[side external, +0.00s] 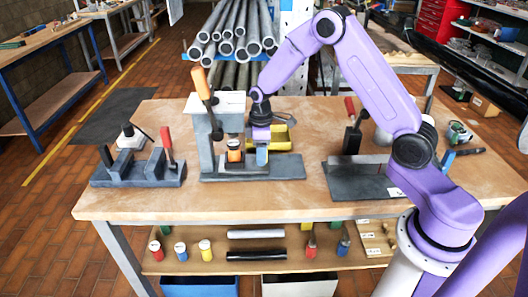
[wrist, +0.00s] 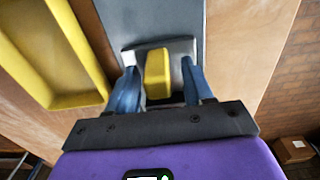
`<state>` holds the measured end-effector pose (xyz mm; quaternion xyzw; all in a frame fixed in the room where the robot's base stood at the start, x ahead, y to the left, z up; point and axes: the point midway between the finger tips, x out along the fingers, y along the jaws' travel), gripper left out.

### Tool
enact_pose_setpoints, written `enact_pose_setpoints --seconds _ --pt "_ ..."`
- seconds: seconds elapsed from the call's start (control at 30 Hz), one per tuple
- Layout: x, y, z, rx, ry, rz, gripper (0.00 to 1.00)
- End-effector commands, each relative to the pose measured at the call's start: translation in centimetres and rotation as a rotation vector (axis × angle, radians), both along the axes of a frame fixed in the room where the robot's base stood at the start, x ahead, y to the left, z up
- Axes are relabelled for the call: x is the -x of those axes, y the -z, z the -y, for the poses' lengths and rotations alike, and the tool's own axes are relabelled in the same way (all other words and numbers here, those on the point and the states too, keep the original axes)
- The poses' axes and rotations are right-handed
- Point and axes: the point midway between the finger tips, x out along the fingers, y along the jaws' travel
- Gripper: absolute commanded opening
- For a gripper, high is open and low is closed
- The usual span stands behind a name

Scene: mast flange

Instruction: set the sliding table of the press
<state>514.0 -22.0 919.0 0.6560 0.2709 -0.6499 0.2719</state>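The grey press (side external: 206,143) stands in the middle of the bench, with an orange-handled lever (side external: 202,84) raised. Its long dark base (side external: 285,168) runs to the right. An orange-and-dark piece (side external: 234,152) sits under the ram. My gripper (side external: 262,156) is low over the base, right of that piece, pointing down. In the wrist view, a yellow block (wrist: 158,74) stands on a light metal plate (wrist: 178,48) on the grey base. My blue fingers (wrist: 160,88) are on either side of the block, with visible gaps. The side view hides the block behind the fingers.
A yellow tray (side external: 283,139) lies close behind my gripper; it also shows in the wrist view (wrist: 75,98). A fixture with a red handle (side external: 166,140) stands at left. Another dark fixture (side external: 360,180) is at right. The bench front is clear.

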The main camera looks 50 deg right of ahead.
Motion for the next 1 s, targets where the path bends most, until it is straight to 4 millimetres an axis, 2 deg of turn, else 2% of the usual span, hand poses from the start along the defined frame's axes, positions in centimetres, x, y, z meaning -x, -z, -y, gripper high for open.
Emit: enact_pose_setpoints --seconds 0.27,0.37,0.5,1.0 --pt "0.1 -0.2 0.2 0.001 0.002 -0.004 0.51" --pt "0.1 -1.0 0.2 0.001 0.001 -0.003 0.51" --pt "0.0 -3.3 0.1 0.0 0.001 0.003 0.51" --pt "5.6 -9.4 -0.1 0.001 0.0 -0.001 0.51"
